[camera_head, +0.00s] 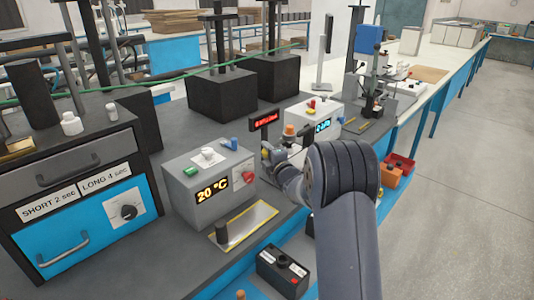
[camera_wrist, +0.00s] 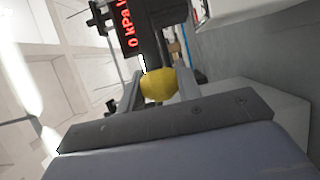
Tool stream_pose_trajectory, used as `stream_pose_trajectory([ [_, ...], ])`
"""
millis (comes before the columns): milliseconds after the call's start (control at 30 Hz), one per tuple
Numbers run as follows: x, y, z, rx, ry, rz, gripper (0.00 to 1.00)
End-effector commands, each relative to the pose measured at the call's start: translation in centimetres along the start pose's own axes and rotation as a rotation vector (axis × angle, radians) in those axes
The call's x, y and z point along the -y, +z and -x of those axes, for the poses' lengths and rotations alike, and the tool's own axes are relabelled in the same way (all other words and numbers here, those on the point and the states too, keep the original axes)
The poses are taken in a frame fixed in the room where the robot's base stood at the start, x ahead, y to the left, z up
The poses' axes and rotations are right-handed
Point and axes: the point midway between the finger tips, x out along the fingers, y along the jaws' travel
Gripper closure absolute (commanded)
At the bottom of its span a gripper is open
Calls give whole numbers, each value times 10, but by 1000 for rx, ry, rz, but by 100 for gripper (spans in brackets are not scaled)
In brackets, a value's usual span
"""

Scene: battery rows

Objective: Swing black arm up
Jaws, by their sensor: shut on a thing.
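My gripper (camera_head: 270,156) is at the middle of the bench, beside a grey box that carries a red-lit display. In the wrist view my gripper (camera_wrist: 160,84) has its two fingers on either side of a rounded yellow knob (camera_wrist: 158,86), shut on it. A dark bar (camera_wrist: 149,55) meets the knob from above in that view; it looks like the black arm, but its pivot and angle are hard to tell. In the head view my wrist hides much of this spot. The display (camera_wrist: 128,32) reads 0 kPa.
A grey box showing 20 °C (camera_head: 208,185) stands left of my gripper. A white box with a blue display (camera_head: 316,118) stands behind it. A black battery (camera_head: 283,270) sits at the front.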

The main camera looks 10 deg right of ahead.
Motion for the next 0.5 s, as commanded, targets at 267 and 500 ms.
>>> stream_pose_trajectory([
  [267, 0, 0, 0, 0, -1, 0, 99],
  [500, 0, 0, 0, 0, -2, -1, 100],
])
